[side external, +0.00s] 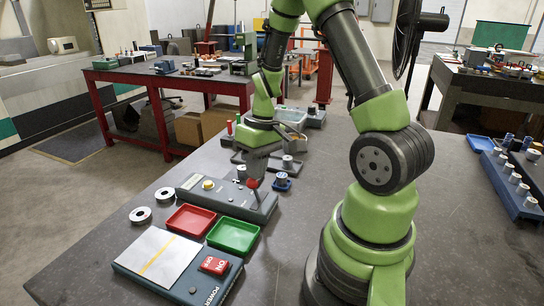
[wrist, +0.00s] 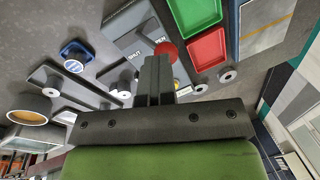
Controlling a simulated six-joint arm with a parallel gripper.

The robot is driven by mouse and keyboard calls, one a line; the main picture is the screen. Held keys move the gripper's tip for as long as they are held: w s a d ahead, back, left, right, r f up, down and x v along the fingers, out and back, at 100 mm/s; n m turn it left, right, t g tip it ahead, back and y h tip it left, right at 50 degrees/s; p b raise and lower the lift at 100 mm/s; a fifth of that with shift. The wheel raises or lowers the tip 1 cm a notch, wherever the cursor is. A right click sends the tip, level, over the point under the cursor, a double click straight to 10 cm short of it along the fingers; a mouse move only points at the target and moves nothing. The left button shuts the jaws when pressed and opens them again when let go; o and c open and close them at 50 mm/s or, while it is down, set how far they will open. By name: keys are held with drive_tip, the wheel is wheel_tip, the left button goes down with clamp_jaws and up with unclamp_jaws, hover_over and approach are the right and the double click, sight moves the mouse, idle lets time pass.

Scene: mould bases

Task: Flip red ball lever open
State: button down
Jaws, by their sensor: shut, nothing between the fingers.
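The red ball lever stands on a grey-blue base box (side external: 215,199) on the dark table. Its red ball (side external: 253,183) is right at my fingertips in the side view. In the wrist view the red ball (wrist: 167,51) shows just beyond and right of my fingertips. The base (wrist: 138,32) carries a "SHUT" label and a second label partly hidden by the ball.
A red tray (side external: 191,220) and a green tray (side external: 233,236) lie in front of the base. A box with a red switch (side external: 214,264) is nearer. Two metal rings (side external: 140,214) lie left. A blue holder (side external: 282,182) stands right of the base.

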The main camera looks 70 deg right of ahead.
drive_tip(key=shift+s, duration=0.1)
wheel_tip(320, 180, up, 12)
drive_tip(key=s, duration=0.1)
drive_tip(key=shift+s+f, duration=0.15)
idle(0.5)
drive_tip(key=s+a+r+t, duration=0.3)
drive_tip(key=a+r, duration=0.1)
drive_tip(key=a, duration=0.2)
drive_tip(key=s+a+r+t, duration=0.3)
drive_tip(key=s+a+r, duration=0.1)
drive_tip(key=a, duration=0.3)
drive_tip(key=shift+s+a+m, duration=0.2)
drive_tip(key=shift+s+m, duration=0.1)
drive_tip(key=shift+m, duration=0.1)
